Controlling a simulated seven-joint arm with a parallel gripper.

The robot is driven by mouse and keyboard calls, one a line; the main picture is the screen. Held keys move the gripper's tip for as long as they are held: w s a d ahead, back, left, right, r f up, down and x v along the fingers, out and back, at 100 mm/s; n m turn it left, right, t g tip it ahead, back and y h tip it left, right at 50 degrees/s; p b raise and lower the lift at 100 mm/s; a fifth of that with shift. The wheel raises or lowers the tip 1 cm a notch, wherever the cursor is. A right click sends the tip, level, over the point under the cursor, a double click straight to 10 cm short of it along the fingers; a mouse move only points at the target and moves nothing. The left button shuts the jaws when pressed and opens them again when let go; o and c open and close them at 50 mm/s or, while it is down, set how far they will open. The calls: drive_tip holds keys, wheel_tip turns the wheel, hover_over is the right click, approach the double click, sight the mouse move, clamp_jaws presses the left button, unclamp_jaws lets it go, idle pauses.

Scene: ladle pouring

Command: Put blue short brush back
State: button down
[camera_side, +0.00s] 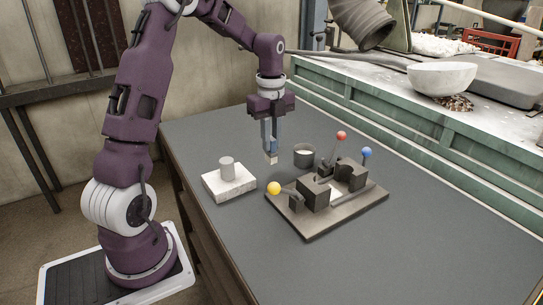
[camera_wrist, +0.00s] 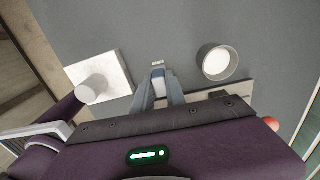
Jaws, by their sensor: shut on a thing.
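My gripper (camera_side: 270,148) points down above the grey table, between the white block and the dark fixture. It is shut on a small, slim thing with a pale, bristle-like tip (camera_side: 272,159). This looks like the short brush; its blue colour is hard to tell apart from the blue-grey fingers. In the wrist view the fingers (camera_wrist: 158,84) close together, with the pale tip (camera_wrist: 158,65) just beyond them. Most of the held thing is hidden by the fingers. The tip seems to be above the table, not clearly touching anything.
A white block (camera_side: 236,187) with an upright grey cylinder (camera_side: 227,167) stands left. A round cup (camera_side: 304,160) with white contents stands right. The table's front right is clear.

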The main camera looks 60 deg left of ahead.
drive_tip(key=shift+f, duration=1.75)
drive_tip(key=shift+f, duration=0.1)
drive_tip(key=c, duration=1.4)
unclamp_jaws()
drive_tip(key=shift+o, duration=0.2)
